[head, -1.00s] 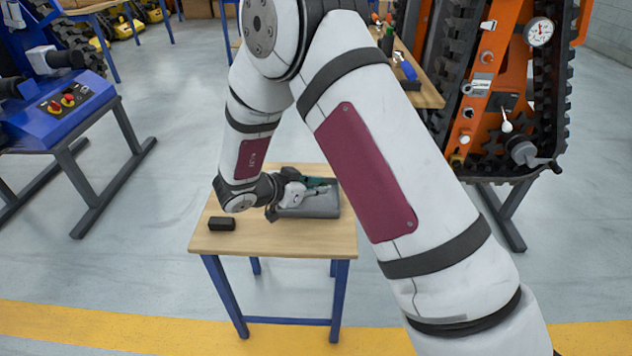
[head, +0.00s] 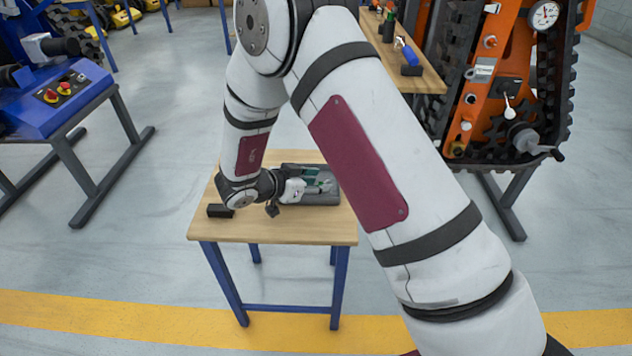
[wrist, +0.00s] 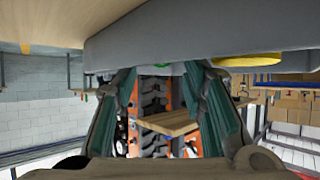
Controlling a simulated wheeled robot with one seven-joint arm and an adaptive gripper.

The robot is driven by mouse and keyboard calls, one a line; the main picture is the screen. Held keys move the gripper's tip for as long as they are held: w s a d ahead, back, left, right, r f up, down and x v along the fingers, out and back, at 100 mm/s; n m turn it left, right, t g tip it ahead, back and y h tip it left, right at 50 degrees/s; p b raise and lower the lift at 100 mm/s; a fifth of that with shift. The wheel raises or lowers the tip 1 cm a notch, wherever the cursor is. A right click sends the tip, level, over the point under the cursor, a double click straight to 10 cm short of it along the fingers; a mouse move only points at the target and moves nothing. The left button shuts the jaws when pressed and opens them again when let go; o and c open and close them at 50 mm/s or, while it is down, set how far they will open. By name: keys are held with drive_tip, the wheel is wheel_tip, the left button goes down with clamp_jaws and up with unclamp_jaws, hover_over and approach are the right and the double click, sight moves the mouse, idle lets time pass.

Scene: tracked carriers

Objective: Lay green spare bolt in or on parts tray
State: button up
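The grey parts tray (head: 322,199) lies on the small wooden table, and its side wall (wrist: 190,40) fills the top of the wrist view. My gripper (head: 322,183) is over the tray, pointing right, with its green-padded fingers apart. In the wrist view my gripper (wrist: 168,80) has open space between its fingers.
A yellow round thing (wrist: 250,60) shows at the tray's rim. A black block (head: 220,210) lies on the wooden table (head: 270,228) at left. A blue machine stand (head: 60,100) is at left, and an orange tracked carrier (head: 500,90) is at right.

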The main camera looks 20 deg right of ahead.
drive_tip(key=v, duration=1.2)
idle(0.5)
